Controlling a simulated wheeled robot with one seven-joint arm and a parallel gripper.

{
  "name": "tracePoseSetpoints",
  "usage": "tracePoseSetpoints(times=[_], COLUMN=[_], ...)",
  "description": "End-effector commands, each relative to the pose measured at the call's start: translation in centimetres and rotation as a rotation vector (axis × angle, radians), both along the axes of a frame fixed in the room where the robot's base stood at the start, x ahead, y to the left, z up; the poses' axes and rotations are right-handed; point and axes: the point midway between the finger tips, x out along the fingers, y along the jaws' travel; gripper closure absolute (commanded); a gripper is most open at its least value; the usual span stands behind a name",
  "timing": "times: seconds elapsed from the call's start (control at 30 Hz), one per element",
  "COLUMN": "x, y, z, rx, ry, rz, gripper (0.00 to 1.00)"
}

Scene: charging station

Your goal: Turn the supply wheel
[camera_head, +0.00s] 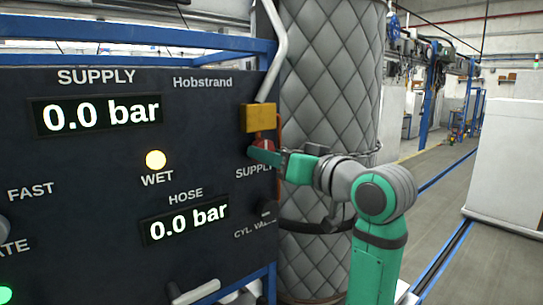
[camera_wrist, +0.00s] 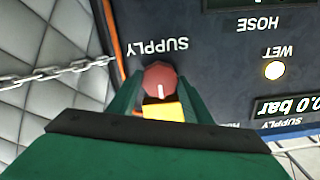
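The supply wheel is a small red knob (camera_wrist: 163,80) with a white mark, on the dark panel beside the upside-down SUPPLY label in the wrist view. In the head view only a bit of red (camera_head: 264,144) shows, the rest being behind my gripper. My gripper (camera_head: 258,153) is at the panel's right edge, at the wheel. In the wrist view its green fingers (camera_wrist: 163,86) stand apart, one on each side of the wheel. I cannot tell whether they touch it. The supply display (camera_head: 101,115) reads 0.0 bar.
A yellow block (camera_head: 258,118) is just above the wheel. A quilted grey cylinder (camera_head: 325,60) with a chain (camera_wrist: 60,72) stands close on the right. The yellow WET lamp (camera_head: 156,160) is lit, and the hose display (camera_head: 186,219) reads 0.0 bar.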

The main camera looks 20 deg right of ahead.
Motion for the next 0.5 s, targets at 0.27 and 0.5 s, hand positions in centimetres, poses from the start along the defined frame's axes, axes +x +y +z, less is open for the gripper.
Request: tracePoseSetpoints(times=[0.27, 0.5], x=[0.01, 0.02], y=[-0.04, -0.08], z=[-0.01, -0.01], rx=[-0.004, -0.068], ry=[-0.001, -0.024], rz=[-0.001, -0.001], gripper=[0.77, 0.77])
